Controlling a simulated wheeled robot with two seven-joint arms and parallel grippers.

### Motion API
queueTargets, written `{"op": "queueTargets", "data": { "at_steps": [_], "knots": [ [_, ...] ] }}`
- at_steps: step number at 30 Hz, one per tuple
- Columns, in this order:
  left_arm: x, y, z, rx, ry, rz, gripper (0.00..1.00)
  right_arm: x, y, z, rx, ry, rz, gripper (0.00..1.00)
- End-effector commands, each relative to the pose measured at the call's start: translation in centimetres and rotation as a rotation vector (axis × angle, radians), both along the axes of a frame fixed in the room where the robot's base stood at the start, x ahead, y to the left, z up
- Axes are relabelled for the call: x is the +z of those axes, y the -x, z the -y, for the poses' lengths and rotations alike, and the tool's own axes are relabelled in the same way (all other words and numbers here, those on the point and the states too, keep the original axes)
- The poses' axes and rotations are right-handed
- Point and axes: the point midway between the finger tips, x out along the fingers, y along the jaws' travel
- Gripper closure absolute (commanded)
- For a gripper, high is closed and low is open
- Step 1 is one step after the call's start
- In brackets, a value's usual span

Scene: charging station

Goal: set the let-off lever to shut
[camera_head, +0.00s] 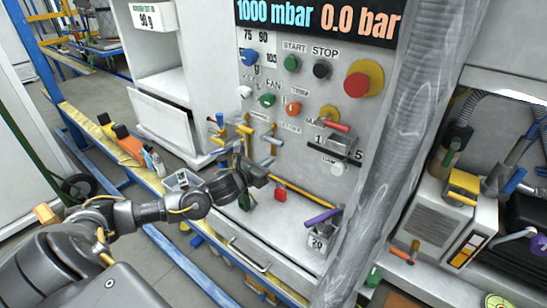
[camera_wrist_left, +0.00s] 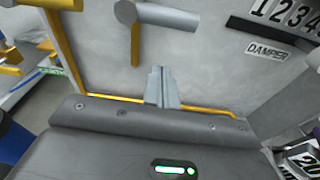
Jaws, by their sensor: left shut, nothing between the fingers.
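My left gripper (camera_head: 258,173) reaches in from the left to the front of the grey panel. In the left wrist view its fingers (camera_wrist_left: 161,85) are shut together and hold nothing. A yellow lever (camera_wrist_left: 135,43) hangs down from a grey round pivot, above and left of the fingertips and apart from them. My right gripper is not in view.
A yellow pipe (camera_wrist_left: 100,97) runs low along the panel. A red-handled lever (camera_head: 335,125) sits higher up. A thick grey column (camera_head: 400,150) stands to the right.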

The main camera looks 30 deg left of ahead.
Motion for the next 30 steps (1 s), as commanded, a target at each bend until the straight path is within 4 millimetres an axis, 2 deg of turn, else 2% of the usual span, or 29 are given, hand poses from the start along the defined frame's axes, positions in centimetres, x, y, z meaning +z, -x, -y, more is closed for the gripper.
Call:
{"op": "queueTargets", "data": {
  "at_steps": [3,9,15,25,28,30],
  "knots": [
    [0.3,2.7,0.0,-0.005,0.0,-0.006,1.0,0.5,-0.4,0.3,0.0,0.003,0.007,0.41],
    [0.7,5.5,-0.2,-0.003,0.0,-0.005,1.0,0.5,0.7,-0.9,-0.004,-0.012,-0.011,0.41],
    [0.9,6.5,-0.2,-0.003,0.001,-0.004,1.0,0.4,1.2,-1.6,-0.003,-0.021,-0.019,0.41],
    [0.9,6.5,-0.2,-0.002,0.002,-0.005,1.0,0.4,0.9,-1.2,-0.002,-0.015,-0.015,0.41],
    [0.1,6.9,0.3,0.01,0.059,-0.027,1.0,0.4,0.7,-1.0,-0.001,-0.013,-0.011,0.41],
    [-1.3,7.5,1.3,0.04,0.177,-0.069,1.0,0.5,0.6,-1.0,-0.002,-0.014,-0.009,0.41]
  ]
}}
